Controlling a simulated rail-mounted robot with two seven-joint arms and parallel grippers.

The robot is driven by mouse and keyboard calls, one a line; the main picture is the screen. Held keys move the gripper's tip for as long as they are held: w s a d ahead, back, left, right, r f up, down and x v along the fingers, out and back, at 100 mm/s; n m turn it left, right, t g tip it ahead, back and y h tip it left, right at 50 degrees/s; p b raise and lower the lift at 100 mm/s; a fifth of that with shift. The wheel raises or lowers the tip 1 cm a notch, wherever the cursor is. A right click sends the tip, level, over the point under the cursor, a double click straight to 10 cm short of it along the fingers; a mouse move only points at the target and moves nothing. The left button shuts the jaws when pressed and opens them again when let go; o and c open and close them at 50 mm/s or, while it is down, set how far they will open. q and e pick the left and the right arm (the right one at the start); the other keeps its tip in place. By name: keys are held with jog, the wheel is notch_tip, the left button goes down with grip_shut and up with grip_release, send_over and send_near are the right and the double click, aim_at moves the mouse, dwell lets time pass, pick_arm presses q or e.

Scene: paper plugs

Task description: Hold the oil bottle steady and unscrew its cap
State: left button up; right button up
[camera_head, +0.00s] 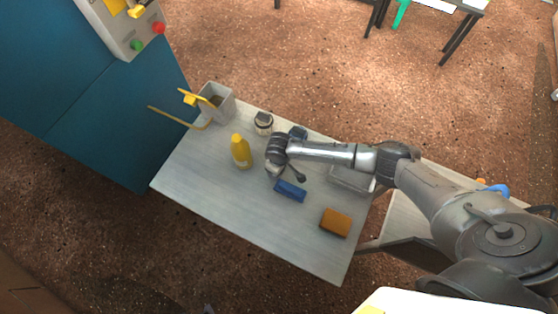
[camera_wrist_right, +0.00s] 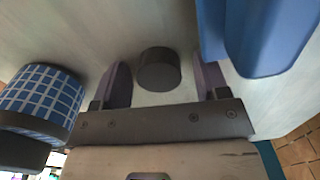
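The yellow oil bottle (camera_head: 241,154) stands upright on the grey table, with its yellow cap (camera_head: 236,138) on top. My right arm reaches in from the right, and its gripper (camera_head: 277,168) is over the table just right of the bottle, apart from it. In the right wrist view the right gripper's fingers (camera_wrist_right: 162,82) are spread, with a dark round cylinder (camera_wrist_right: 158,70) showing between them. I cannot tell whether they touch it. The bottle is not recognisable in the wrist view. My left gripper is not in view.
A blue block (camera_head: 290,191) lies close to the right gripper, and an orange block (camera_head: 335,222) lies near the front right. A jar (camera_head: 263,123) and a grey bin (camera_head: 216,104) stand behind the bottle. A grey tray (camera_head: 351,180) lies under my right arm. The table's front left is clear.

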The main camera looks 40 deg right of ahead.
jog(key=shift+r, duration=0.1)
notch_tip(320, 180, up, 12)
jog(key=p, duration=0.7)
jog(key=shift+r, duration=0.1)
